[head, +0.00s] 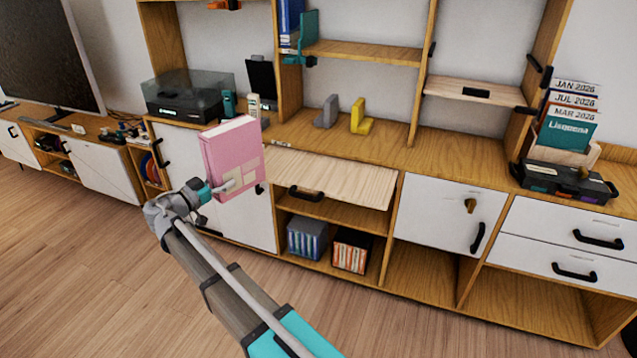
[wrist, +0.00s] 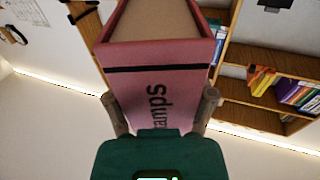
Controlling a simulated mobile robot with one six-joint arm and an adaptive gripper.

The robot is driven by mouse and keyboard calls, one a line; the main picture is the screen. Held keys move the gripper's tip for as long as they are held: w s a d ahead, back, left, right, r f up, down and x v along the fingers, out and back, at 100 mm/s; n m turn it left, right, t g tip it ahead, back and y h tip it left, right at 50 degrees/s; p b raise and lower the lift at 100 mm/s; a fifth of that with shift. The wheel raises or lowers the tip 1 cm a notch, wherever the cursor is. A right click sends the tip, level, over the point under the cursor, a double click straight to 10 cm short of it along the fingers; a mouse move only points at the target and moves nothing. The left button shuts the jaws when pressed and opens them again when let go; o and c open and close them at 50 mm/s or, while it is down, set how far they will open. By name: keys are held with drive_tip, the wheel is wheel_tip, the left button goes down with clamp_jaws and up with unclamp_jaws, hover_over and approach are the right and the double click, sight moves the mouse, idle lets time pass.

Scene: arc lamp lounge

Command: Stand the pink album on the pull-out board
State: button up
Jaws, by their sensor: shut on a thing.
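The pink album (head: 233,156) is upright in the head view, held in the air in front of the cabinet, left of the pull-out board. My gripper (head: 222,187) is shut on its lower part. The album appears apart from the board.
Grey and yellow bookends (head: 361,117) stand on the cabinet top behind the board. A turntable (head: 185,97) stands at the back left. Boxes of records (head: 351,251) sit in the open shelf below the board. A black case (head: 565,183) lies at the right.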

wheel_tip(320, 180, down, 8)
drive_tip(key=a+b, duration=0.2)
drive_tip(key=b, duration=0.5)
drive_tip(key=shift+m+g+h, duration=0.3)
drive_tip(key=shift+h, duration=0.1)
drive_tip(key=shift+s+r, duration=0.1)
drive_tip(key=shift+r, duration=0.05)
